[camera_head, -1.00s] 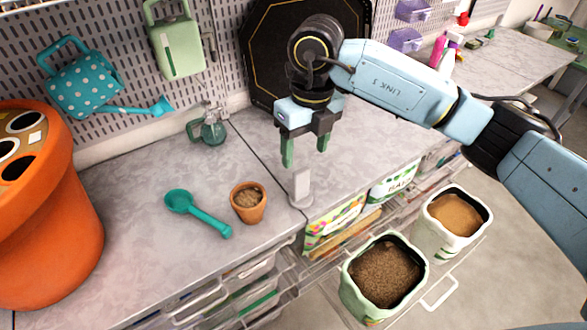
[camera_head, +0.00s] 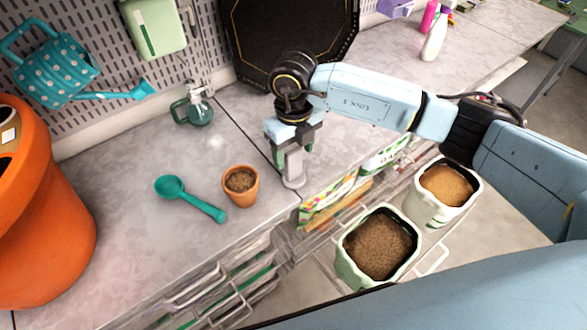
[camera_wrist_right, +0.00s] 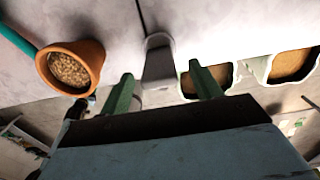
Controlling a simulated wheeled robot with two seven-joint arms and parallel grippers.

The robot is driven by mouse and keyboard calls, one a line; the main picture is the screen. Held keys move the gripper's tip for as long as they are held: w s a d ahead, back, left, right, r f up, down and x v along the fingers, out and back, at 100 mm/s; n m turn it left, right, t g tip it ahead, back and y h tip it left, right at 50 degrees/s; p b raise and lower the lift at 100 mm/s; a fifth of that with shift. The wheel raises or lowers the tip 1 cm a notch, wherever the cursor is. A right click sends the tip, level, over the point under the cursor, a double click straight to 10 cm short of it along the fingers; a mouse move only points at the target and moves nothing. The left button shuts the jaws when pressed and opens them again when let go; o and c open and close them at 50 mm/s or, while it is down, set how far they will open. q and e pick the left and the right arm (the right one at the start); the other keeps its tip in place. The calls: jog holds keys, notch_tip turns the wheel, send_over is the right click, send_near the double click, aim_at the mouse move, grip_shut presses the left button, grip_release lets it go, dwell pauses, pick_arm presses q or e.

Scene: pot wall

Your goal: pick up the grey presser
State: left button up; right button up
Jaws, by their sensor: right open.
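The grey presser (camera_head: 293,172) stands upright on the counter near its front edge, just right of the small terracotta pot. In the right wrist view the presser (camera_wrist_right: 158,62) shows between and beyond the fingertips. My right gripper (camera_head: 293,157) is open, with its green fingers pointing down around or just beside the presser's upper part. In the right wrist view the two green fingers (camera_wrist_right: 163,80) are spread apart, with no clear contact on the presser. The presser's top is partly hidden by the gripper. My left gripper is not in view.
The terracotta pot (camera_head: 240,186) and teal scoop (camera_head: 190,198) lie left of the presser. A glass sprayer (camera_head: 198,108) stands behind. A large orange pot (camera_head: 45,215) fills the left. Soil bins (camera_head: 378,248) sit below the counter's front edge.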

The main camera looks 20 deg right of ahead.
notch_tip(320, 180, down, 2)
jog(key=shift+f, duration=0.3)
grip_shut()
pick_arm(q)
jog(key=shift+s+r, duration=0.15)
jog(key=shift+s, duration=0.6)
pick_arm(e)
jog(key=shift+r, duration=0.1)
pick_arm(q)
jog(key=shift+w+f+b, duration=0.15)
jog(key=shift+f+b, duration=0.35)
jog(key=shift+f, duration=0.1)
pick_arm(e)
notch_tip(320, 180, up, 10)
